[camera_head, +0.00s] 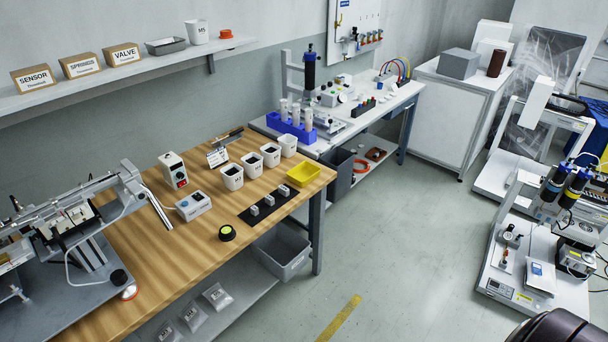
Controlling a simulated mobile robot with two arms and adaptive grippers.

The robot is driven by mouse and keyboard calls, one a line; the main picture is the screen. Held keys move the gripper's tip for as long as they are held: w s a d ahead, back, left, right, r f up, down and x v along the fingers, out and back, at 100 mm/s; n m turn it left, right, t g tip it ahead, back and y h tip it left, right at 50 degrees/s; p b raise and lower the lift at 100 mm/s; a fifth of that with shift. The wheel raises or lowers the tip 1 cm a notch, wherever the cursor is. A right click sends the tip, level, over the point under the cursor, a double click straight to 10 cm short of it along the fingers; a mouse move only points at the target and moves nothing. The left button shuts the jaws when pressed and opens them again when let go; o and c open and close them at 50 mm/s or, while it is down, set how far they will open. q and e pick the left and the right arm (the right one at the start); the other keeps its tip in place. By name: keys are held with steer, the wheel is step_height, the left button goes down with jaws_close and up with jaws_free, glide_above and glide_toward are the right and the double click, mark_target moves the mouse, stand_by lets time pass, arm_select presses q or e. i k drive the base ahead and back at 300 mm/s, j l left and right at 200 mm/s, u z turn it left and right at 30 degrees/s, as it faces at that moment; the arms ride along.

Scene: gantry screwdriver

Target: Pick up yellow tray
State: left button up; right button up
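The yellow tray (303,173) is a small, shallow, rectangular open container. It sits upright on the wooden workbench (140,250), close to its right end. It looks empty. A black mat with several small grey blocks lies just to its lower left, and a white cup stands to its upper left. Nothing covers the tray. Neither of my grippers shows in the head view.
White cups (271,154) with dark contents stand in a row left of the tray. The black mat (249,217) and a round black-and-yellow button (227,233) lie nearer. A blue rack (291,126) stands on the white bench behind. The floor (400,220) right of the workbench is clear.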

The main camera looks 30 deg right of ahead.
mark_target(301, 175)
steer(key=i+l, duration=0.15)
steer(key=l, duration=0.3)
steer(key=i+l+u, duration=0.15)
steer(key=l, duration=0.25)
steer(key=i+l, duration=0.15)
steer(key=l, duration=0.3)
steer(key=i+l+u, duration=0.1)
steer(key=l, duration=0.35)
steer(key=i+l+u, duration=0.1)
steer(key=l, duration=0.4)
